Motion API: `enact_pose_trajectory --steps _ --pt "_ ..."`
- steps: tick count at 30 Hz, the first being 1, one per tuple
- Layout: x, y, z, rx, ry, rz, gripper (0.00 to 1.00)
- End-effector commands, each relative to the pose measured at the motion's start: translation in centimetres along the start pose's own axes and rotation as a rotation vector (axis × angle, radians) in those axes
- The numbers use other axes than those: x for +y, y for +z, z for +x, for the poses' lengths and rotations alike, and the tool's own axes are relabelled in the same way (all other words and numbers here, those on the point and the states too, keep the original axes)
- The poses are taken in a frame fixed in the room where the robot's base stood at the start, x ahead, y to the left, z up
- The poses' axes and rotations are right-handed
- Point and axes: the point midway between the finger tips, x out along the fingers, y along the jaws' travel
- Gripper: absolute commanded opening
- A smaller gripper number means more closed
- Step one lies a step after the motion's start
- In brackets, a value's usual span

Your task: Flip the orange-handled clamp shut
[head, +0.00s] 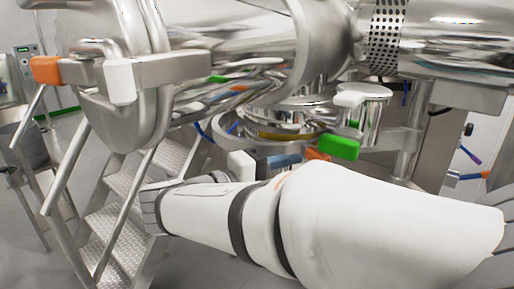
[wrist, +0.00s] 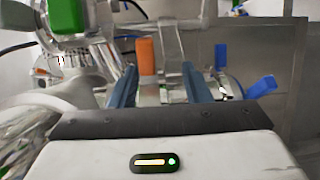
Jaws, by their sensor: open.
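The orange clamp handle (wrist: 147,56) stands upright in the wrist view, between the two blue fingers of my gripper (wrist: 160,70) and nearer the left one. My gripper is open, and a gap shows between the handle and the right finger. Whether the left finger touches the handle I cannot tell. In the head view the orange handle (head: 317,154) shows partly, just right of a blue finger of my gripper (head: 283,160). My arm hides the lower part of the clamp there.
A green handle (head: 340,147) sits close right of the orange one; a green handle (wrist: 66,16) also shows at the wrist view's upper left. A blue handle (wrist: 262,87) is at right. Another orange handle (head: 46,69) is far left, above metal steps (head: 112,222).

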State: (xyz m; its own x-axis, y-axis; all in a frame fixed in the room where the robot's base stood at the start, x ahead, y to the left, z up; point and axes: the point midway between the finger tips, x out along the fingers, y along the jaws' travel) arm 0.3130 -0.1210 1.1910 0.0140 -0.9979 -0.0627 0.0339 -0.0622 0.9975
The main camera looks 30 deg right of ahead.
Motion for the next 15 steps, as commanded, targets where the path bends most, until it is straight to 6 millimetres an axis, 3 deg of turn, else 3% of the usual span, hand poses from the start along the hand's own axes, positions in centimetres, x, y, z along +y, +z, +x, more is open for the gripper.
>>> enact_pose_trajectory --steps 5,15 --pt "1.6 -0.2 0.0 0.004 0.066 0.036 0.44" --pt "1.9 -0.1 4.1 0.0 0.064 0.035 0.44"
